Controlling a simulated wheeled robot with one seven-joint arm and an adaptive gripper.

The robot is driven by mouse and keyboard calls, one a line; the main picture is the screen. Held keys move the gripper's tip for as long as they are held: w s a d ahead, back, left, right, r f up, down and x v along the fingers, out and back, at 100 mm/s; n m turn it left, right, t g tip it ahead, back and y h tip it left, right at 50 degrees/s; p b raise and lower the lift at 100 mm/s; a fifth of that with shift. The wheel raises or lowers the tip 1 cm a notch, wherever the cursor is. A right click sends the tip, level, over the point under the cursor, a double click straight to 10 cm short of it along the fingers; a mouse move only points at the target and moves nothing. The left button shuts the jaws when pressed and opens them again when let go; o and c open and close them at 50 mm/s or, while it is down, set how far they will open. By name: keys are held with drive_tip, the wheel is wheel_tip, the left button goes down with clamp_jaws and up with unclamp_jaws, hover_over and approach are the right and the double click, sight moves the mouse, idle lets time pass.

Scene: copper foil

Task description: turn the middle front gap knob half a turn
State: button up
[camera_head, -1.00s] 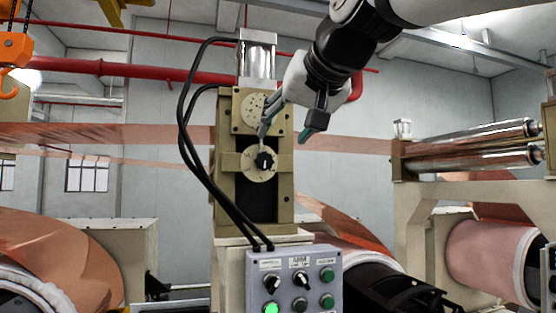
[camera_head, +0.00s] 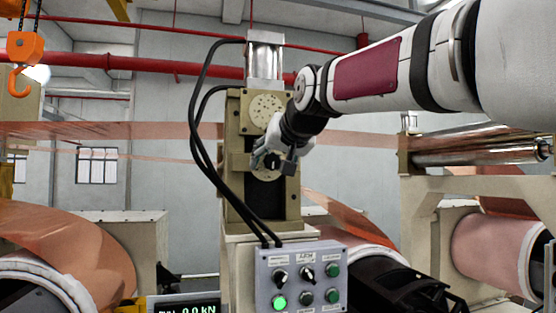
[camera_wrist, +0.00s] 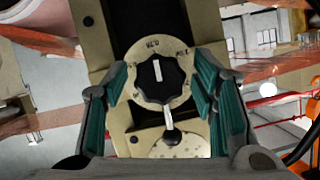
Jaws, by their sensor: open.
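The black lobed knob (camera_wrist: 160,80) sits on a pale round dial plate (camera_wrist: 158,57) in the wrist view, with its white pointer line nearly upright in that picture. My gripper (camera_head: 270,160) is open in front of the dial on the beige stand. In the wrist view its green-padded fingers stand to the left and right of the knob, with visible space on both sides. I cannot tell how deep the fingertips reach. In the head view my gripper partly covers the knob and its dial.
A short metal lever (camera_wrist: 169,124) lies by the knob. Above the knob in the head view is a dotted round plate (camera_head: 266,111). Black hoses (camera_head: 195,130) curve down the stand's left side to a grey control box (camera_head: 302,277). Copper foil (camera_head: 130,130) runs behind.

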drive_tip(key=c, duration=1.2)
drive_tip(key=shift+o, duration=0.2)
drive_tip(key=shift+n+p, duration=0.3)
drive_tip(key=o, duration=1.2)
drive_tip(key=shift+c, duration=0.2)
